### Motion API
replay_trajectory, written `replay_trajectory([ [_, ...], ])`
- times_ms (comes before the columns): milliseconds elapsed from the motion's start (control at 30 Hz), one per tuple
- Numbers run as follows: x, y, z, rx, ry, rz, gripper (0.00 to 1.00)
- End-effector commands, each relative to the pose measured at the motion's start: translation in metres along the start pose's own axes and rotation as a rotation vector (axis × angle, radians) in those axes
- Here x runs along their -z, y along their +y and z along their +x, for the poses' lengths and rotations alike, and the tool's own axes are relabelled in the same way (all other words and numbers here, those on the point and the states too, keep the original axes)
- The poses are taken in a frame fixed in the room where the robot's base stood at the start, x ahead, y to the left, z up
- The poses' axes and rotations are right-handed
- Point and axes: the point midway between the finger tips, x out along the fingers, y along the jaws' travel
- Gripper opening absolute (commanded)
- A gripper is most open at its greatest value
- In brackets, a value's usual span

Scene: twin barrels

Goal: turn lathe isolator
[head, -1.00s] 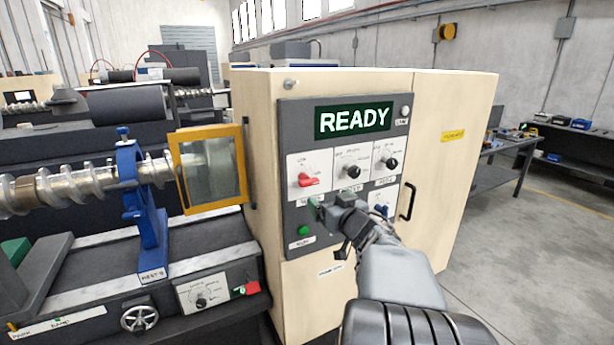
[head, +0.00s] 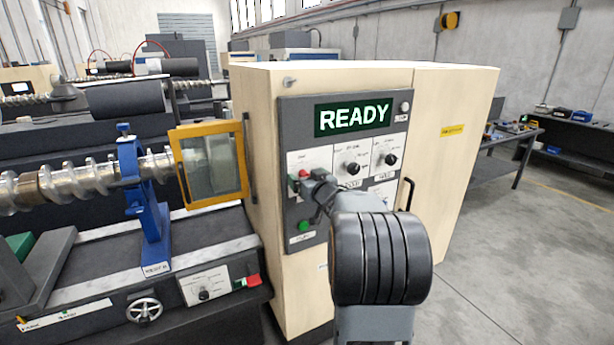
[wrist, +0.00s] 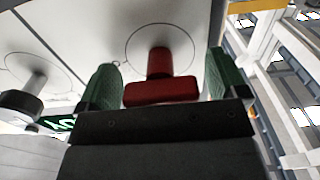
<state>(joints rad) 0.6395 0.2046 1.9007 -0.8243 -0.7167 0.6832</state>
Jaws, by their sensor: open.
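The red isolator handle (head: 304,174) is on the upper left plate of the control panel, mostly hidden behind my gripper in the head view. My gripper (head: 305,184) is open at this handle. In the wrist view the red handle (wrist: 162,92) stands out from a round dial on a pale plate, its bar lying across the picture. One green-padded finger of my gripper (wrist: 160,80) is on each side of it, with a visible gap at both sides. The display above reads READY.
Two black knobs (head: 352,168) (head: 390,160) sit to the right of the handle. A green button (head: 304,225) is below. An open yellow-framed guard (head: 210,165) and the lathe with its blue rest (head: 140,190) are at left. Open floor lies at right.

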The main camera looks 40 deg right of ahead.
Motion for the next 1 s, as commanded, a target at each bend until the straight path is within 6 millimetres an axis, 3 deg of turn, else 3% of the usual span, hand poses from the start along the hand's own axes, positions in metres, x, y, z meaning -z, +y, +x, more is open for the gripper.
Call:
replay_trajectory([
  [367,-0.0002,-0.0001,0.0037,0.0,0.0,0.0,0.92],
  [867,0.0,-0.0001,0.0035,0.0,0.0,0.0,0.44],
  [1000,-0.0003,0.0,0.0035,0.0,0.0,-0.004,0.42],
])
